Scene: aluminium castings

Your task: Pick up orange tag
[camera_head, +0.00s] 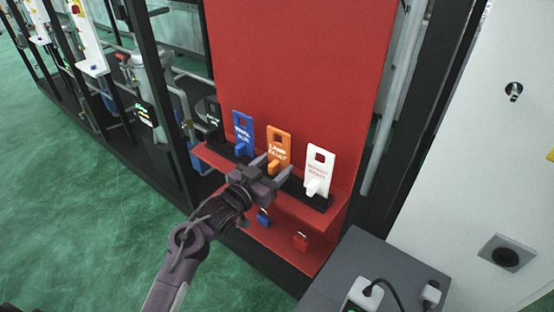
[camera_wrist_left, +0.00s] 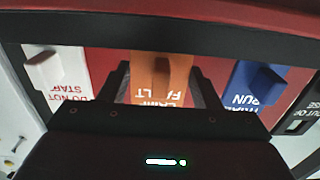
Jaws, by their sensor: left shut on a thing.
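The orange tag (camera_head: 279,148), with white lettering, stands upright in a black rack on a red panel, between a blue tag and a white tag. My left gripper (camera_head: 273,168) is at its lower part, shut on it. In the left wrist view the orange tag (camera_wrist_left: 160,78) shows upside down between the two dark fingers of the left gripper (camera_wrist_left: 163,88). Its lower lettering is partly hidden by the gripper body. My right gripper is in neither view.
The blue tag (camera_head: 243,132) is close on the left and the white tag (camera_head: 319,168) close on the right. A black tag (camera_head: 211,116) stands further left. Red padlocks (camera_head: 300,241) sit on the shelf below. A grey box (camera_head: 350,268) with plugs stands at the front right.

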